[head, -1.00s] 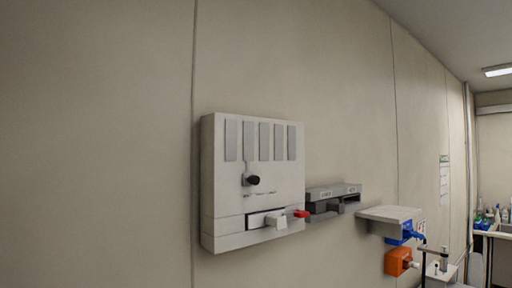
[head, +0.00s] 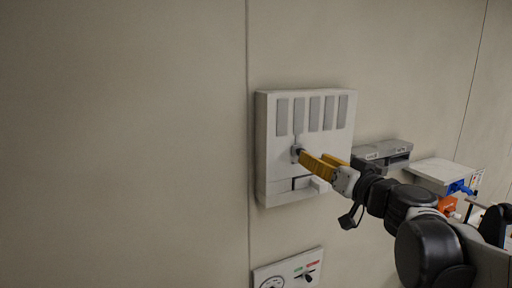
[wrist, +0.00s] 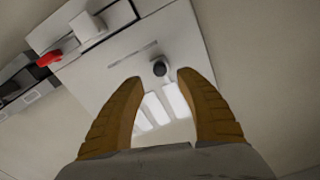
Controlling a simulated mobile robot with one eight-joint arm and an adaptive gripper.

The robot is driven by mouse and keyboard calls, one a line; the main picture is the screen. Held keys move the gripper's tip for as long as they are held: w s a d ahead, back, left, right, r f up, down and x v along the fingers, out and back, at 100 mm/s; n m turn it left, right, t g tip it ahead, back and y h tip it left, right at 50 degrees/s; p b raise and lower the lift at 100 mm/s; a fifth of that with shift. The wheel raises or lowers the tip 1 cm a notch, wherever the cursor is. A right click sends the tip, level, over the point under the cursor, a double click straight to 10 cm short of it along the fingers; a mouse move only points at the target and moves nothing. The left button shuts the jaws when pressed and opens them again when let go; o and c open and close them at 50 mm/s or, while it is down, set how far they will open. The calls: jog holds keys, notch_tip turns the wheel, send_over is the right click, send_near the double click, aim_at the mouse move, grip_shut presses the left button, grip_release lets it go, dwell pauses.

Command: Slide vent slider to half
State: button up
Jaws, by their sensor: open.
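The white vent panel (head: 305,137) is on the wall, with several grey slats along its top. A black knob (wrist: 160,68) is below the slats, and a white block handle (head: 320,184) juts from a slot near the bottom; the block also shows in the wrist view (wrist: 88,27). I cannot tell for sure which of the two is the vent slider. My gripper (head: 303,156) has yellow fingers and is open at the panel. In the wrist view my fingertips (wrist: 160,76) are on either side of the knob, with gaps showing. The knob is mostly hidden in the head view.
A red tab (wrist: 48,58) is beside the panel. A grey box (head: 385,152) and a shelf unit (head: 440,172) with a blue part are on the wall to the right. A gauge panel (head: 290,270) is below. The wall at left is bare.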

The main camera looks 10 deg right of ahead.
jog(key=x, duration=0.6)
jog(key=shift+p, duration=0.4)
jog(key=shift+d, duration=0.1)
grip_shut()
